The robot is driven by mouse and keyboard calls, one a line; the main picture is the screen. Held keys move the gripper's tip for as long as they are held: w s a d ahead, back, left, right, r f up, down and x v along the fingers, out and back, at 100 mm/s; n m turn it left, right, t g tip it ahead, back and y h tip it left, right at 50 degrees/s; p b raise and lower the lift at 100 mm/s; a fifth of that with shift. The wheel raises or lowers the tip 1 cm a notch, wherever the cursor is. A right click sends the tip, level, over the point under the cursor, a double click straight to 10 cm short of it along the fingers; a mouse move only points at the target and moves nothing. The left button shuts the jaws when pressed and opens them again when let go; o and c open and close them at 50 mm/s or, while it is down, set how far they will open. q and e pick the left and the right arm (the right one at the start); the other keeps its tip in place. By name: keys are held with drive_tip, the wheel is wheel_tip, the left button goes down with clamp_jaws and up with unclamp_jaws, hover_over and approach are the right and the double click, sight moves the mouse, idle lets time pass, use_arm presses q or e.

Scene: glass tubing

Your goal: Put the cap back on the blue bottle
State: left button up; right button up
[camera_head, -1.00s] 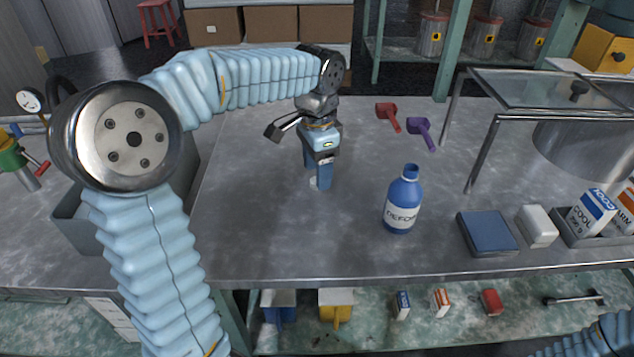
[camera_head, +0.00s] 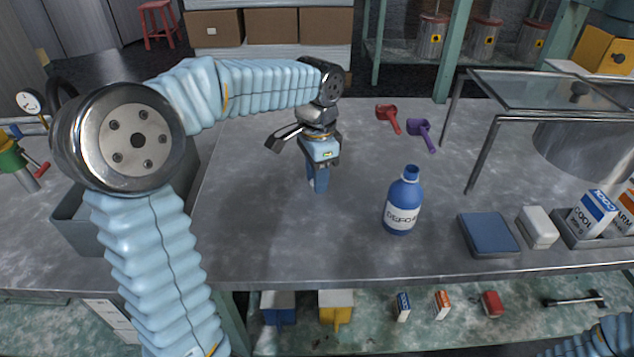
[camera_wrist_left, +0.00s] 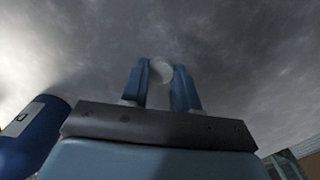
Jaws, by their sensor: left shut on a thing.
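The blue bottle (camera_head: 403,203) stands upright and uncapped on the metal table, with a white label and a bare blue neck. It also shows at the lower left of the left wrist view (camera_wrist_left: 35,135). My left gripper (camera_head: 318,184) points down to the left of the bottle, apart from it. In the left wrist view its blue fingers (camera_wrist_left: 161,80) are shut on a small round whitish cap (camera_wrist_left: 161,70). In the head view the cap is mostly hidden by the fingers. My right gripper is not in view.
A blue flat box (camera_head: 488,234) and a white block (camera_head: 537,227) lie right of the bottle. A red scoop (camera_head: 388,117) and a purple scoop (camera_head: 422,133) lie behind it. A metal-legged stand (camera_head: 482,155) is at the right. The table between gripper and bottle is clear.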

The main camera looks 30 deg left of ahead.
use_arm(q)
drive_tip(key=shift+r, duration=0.5)
wheel_tip(320, 180, up, 2)
drive_tip(key=shift+r+p, duration=0.25)
drive_tip(key=shift+p, duration=0.05)
drive_tip(key=s+d+r, duration=0.7)
drive_tip(key=d+r, duration=0.2)
drive_tip(key=d, duration=0.2)
drive_tip(key=shift+s+d+r, duration=0.25)
drive_tip(key=shift+s+d, duration=0.05)
drive_tip(key=shift+d, duration=0.1)
